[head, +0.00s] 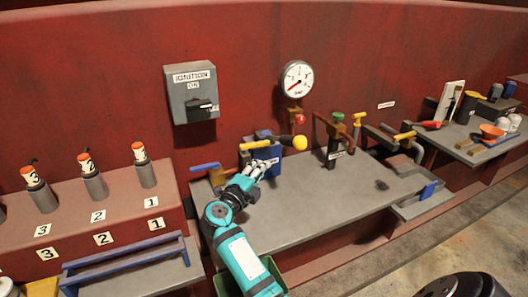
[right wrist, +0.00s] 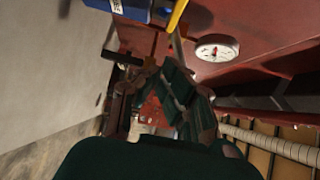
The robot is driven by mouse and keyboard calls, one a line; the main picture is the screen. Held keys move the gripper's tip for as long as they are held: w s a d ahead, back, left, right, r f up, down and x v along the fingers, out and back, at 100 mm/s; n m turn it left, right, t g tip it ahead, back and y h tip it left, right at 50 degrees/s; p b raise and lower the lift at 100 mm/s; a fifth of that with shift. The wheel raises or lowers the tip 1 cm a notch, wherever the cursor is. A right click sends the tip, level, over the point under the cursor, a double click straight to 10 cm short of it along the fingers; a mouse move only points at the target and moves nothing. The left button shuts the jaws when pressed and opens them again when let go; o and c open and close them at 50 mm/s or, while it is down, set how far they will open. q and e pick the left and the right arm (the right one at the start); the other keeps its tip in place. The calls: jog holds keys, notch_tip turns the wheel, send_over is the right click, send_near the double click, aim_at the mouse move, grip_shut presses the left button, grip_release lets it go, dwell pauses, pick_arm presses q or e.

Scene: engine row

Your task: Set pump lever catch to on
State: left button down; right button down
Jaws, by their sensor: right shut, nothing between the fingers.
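A blue pump-like unit with a white label (head: 268,156) stands at the back of the grey bench. A lever with a yellow ball knob (head: 300,143) extends to its right, and a yellow bar (head: 254,145) lies across its top left. I cannot tell for certain which part is the catch. My right gripper (head: 261,168) is shut and empty, close in front of the blue unit; contact is unclear. The right wrist view shows blue casing (right wrist: 130,8), a yellow bar (right wrist: 177,16) and my dark fingers. My left gripper is not in view.
A blue-handled valve (head: 205,167) is left of the unit. The grey bench top (head: 320,200) is largely clear in front.

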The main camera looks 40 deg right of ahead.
aim_at(255, 145)
jog(key=w+d, duration=0.5)
jog(key=w, duration=0.1)
jog(key=shift+d+p, duration=0.4)
jog(key=shift+p, duration=0.05)
jog(key=shift+w+d+r+b, duration=0.1)
jog(key=shift+w+d+b, duration=0.3)
jog(key=shift+w, duration=0.1)
